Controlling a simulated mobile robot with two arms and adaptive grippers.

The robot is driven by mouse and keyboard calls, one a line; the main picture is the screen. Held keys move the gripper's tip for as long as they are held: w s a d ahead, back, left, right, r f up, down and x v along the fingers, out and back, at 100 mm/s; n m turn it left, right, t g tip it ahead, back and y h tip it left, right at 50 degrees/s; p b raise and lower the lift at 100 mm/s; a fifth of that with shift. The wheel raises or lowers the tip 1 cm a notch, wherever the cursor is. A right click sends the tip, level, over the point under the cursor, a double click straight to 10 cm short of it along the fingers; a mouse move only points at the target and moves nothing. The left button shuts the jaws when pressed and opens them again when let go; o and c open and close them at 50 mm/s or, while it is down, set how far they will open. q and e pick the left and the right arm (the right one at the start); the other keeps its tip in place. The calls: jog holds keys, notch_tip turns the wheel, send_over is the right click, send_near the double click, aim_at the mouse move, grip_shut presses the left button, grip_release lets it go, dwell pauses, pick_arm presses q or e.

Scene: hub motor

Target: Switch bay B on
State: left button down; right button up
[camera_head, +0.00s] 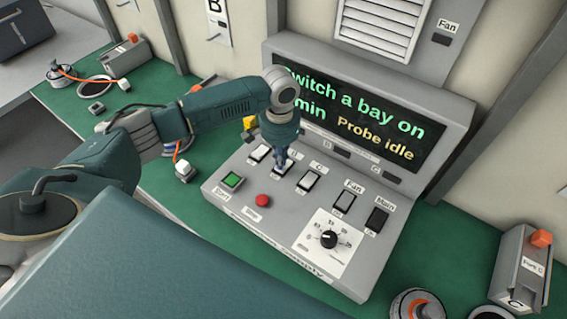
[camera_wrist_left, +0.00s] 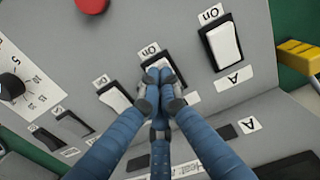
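The grey control console (camera_head: 225,205) stands on a green bench and carries a row of rocker switches. The bay B switch (camera_wrist_left: 147,66) is second in the row, between switch A (camera_head: 260,152) and switch C (camera_head: 309,181). My left gripper (camera_head: 281,160) points down at the B switch. In the left wrist view, the left gripper's fingertips (camera_wrist_left: 160,78) are together with nothing between them. They cover most of the B switch, so its rocker position is hidden, and whether they touch it is unclear. My right gripper is not in view.
The display (camera_head: 365,125) reads in part "Switch a bay on" and "Probe idle". The console also has Fan (camera_head: 345,201) and Main (camera_head: 377,219) switches, a green button (camera_head: 232,180), a red button (camera_head: 263,201) and a dial (camera_head: 328,239). A yellow block (camera_wrist_left: 298,56) lies beside the console.

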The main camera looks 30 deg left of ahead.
pick_arm(q)
jog(key=shift+s+f, duration=0.15)
jog(key=shift+f, duration=0.5)
dwell(0.3)
notch_tip(320, 180, up, 2)
jog(key=shift+p, duration=1.15)
notch_tip(320, 180, up, 5)
jog(key=p, duration=0.6)
jog(key=shift+f, duration=0.1)
